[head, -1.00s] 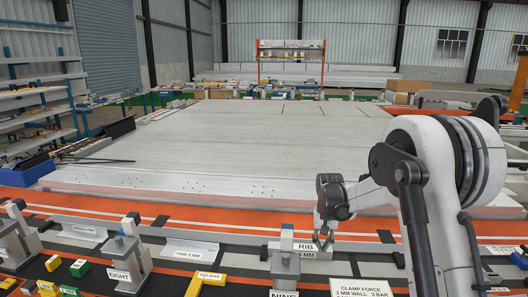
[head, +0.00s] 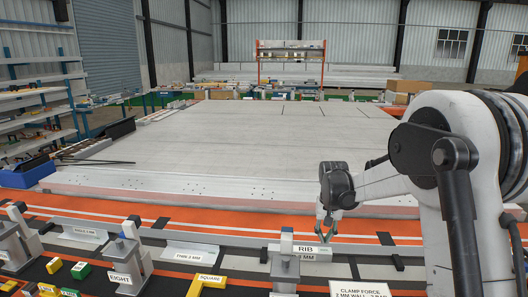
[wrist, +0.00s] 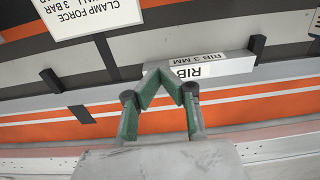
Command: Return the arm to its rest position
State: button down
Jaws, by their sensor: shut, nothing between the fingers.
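My gripper (head: 326,230) hangs at the end of my white arm, above the rail by the RIB label in the head view. In the wrist view its two green-padded fingers (wrist: 168,72) meet at the tips, shut with nothing between them. The rib 3 mm piece (wrist: 225,66) with its white labels lies just beyond the fingertips in the wrist view.
A large pale panel (head: 230,140) fills the middle. Clamp posts marked EIGHT (head: 124,265) and NINE stand along the front. A clamp force sign (head: 360,289) lies at the front right. Yellow and green blocks (head: 80,270) sit at the front left.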

jog(key=s+r+t, duration=0.3)
jog(key=s+r, duration=1.3)
jog(key=s, duration=0.3)
jog(key=s+f+n+t, duration=0.1)
jog(key=s+f+t, duration=0.1)
jog(key=s, duration=1.6)
jog(key=shift+t, duration=0.9)
